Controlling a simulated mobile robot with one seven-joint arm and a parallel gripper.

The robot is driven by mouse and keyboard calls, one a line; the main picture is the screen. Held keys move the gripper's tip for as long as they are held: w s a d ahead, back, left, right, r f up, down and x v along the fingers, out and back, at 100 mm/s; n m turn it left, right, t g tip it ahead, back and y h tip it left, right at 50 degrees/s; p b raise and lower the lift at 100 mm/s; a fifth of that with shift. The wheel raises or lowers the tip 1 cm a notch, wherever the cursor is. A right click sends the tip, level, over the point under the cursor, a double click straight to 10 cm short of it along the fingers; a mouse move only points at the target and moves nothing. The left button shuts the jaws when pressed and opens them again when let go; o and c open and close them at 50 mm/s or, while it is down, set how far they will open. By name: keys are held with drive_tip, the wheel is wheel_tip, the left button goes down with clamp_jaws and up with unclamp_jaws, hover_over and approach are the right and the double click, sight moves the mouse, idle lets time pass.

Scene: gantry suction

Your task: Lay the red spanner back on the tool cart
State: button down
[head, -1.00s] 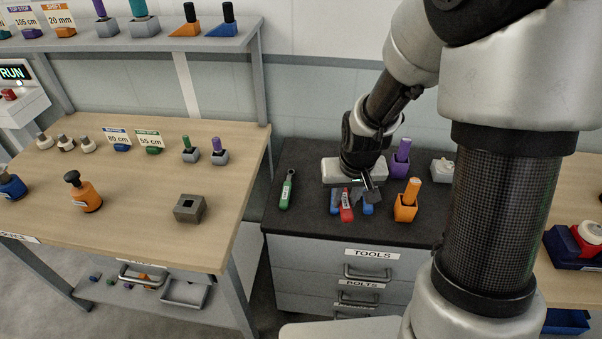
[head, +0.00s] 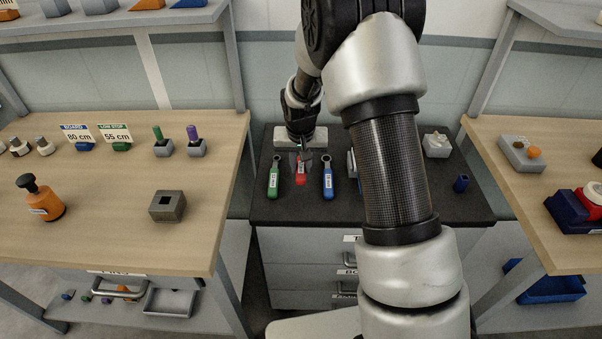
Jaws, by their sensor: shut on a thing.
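The red spanner (head: 301,174) is at the back half of the dark-topped tool cart (head: 270,212), in line with the gap between the green spanner (head: 273,180) and the blue spanner (head: 327,182). My gripper (head: 300,158) reaches down from behind and is shut on its far end. The fingers hide that end. The red spanner points toward the front of the cart. I cannot tell whether it touches the top or hangs just above it. The green and blue spanners lie flat on either side, apart from it.
A pale block (head: 286,137) stands behind my gripper. Another blue-marked tool (head: 351,163) is partly hidden by my arm. The cart's front left is clear. Wooden benches flank the cart.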

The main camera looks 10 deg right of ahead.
drive_tip(key=shift+f, duration=1.65)
drive_tip(key=c, duration=1.5)
unclamp_jaws()
drive_tip(key=shift+c, duration=0.2)
